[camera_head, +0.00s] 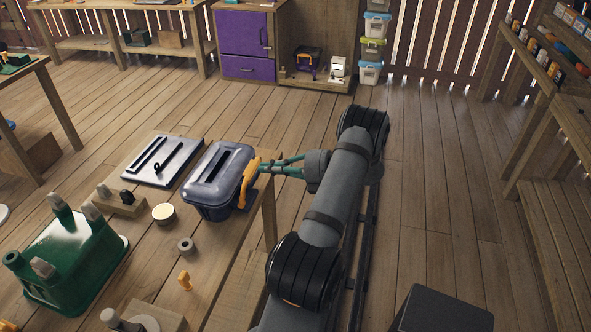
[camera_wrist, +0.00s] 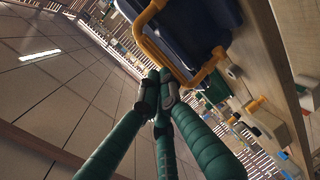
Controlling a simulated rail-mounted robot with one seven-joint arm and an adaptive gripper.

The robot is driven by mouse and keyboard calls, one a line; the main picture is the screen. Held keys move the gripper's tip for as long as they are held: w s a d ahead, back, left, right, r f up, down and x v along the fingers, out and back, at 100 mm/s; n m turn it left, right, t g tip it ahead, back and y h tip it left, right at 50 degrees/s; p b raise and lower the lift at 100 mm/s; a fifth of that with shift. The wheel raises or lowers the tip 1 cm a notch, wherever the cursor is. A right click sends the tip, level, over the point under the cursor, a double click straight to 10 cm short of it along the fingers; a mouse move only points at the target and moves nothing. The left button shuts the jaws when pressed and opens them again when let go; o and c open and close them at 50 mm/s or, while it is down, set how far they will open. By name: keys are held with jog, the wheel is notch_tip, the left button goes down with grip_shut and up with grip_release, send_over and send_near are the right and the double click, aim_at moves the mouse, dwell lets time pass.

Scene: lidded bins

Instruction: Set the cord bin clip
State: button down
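The cord bin is a dark blue box with a grey-blue lid (camera_head: 218,167) on the near table, its lid seated on top. Its dark blue wall (camera_wrist: 205,25) fills the top of the wrist view. The yellow clip (camera_head: 248,184) is a bent bar on the bin's right side; it also shows in the wrist view (camera_wrist: 150,18). My gripper (camera_head: 263,168) reaches in from the right, its green fingertips (camera_wrist: 160,78) together right at the clip. I cannot tell whether they touch it. No clip part shows between the fingers.
A flat grey panel (camera_head: 161,160) lies left of the bin. A green crate-like object (camera_head: 70,260), a round tin (camera_head: 163,213), a grey ring (camera_head: 186,245) and a small yellow piece (camera_head: 185,281) stand on the table.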

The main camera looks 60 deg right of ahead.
jog(key=b+v, duration=0.2)
jog(key=v, duration=1)
jog(key=shift+f+b, duration=0.25)
jog(key=shift+b, duration=0.05)
